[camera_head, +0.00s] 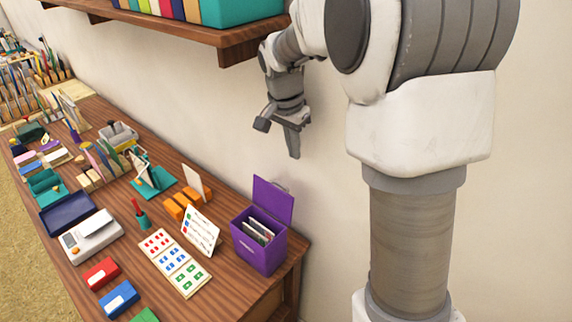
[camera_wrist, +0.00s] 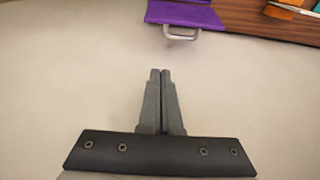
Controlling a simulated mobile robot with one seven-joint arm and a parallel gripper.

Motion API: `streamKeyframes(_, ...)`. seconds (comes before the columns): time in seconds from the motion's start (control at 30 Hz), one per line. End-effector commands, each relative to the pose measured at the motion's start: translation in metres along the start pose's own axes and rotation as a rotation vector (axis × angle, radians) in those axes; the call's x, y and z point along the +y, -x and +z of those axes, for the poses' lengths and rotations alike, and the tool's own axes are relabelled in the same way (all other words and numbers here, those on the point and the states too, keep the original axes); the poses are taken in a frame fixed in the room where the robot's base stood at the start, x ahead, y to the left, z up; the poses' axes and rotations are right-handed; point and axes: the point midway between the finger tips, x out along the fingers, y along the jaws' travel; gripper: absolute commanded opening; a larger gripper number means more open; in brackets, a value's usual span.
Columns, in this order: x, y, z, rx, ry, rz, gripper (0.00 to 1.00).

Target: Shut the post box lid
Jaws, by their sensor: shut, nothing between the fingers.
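The purple post box (camera_head: 258,254) stands at the right end of the wooden table, with several cards or envelopes (camera_head: 258,232) showing in its open top. Its purple lid (camera_head: 273,200) is raised upright at the back, on the wall side. In the wrist view the lid (camera_wrist: 185,14) shows at the top edge, with a pale metal handle (camera_wrist: 182,33) on it. My gripper (camera_head: 294,156) is above and behind the lid, near the wall, pointing down. In the wrist view its fingers (camera_wrist: 161,72) are together and empty, apart from the handle.
A wooden shelf (camera_head: 222,36) with books and a teal box hangs on the wall left of my gripper. The wall beside my gripper is bare.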

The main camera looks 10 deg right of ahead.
Motion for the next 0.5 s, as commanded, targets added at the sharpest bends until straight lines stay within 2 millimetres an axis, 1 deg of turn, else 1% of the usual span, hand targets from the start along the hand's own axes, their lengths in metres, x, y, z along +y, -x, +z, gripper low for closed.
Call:
streamKeyframes(0.17,0.0,-0.015,0.0,-0.001,-0.002,0.004,0.0)
streamKeyframes(0.27,0.0,-0.033,0.0,-0.002,-0.001,0.005,0.0)
streamKeyframes(0.5,0.001,-0.086,0.0,-0.003,-0.003,0.005,0.0)
